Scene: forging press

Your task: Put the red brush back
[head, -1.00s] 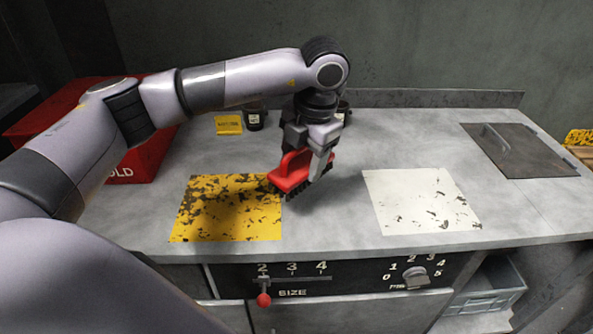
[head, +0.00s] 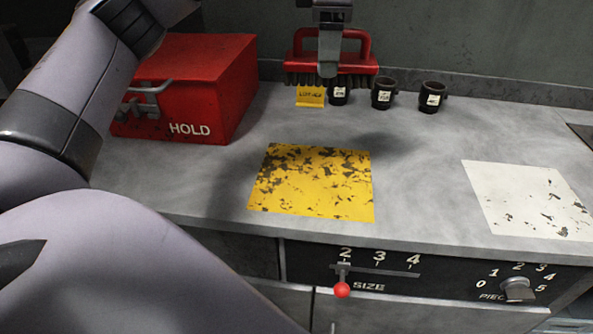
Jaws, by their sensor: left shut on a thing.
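The red brush (head: 302,66) has a red handle and dark bristles facing down. In the head view it is at the upper middle, raised above the counter. My left gripper (head: 329,62) points down and is shut on the brush's handle. The brush partly hides what is behind it, including the top of a small yellow label (head: 310,97) and a dark mug. My right gripper is not in view.
A red box marked HOLD (head: 205,85) stands at the left. Dark mugs (head: 383,94) with labels stand at the back. A worn yellow square (head: 315,185) and a white square (head: 530,195) mark the counter, both bare. A SIZE slider (head: 342,289) and a dial (head: 516,289) are on the front.

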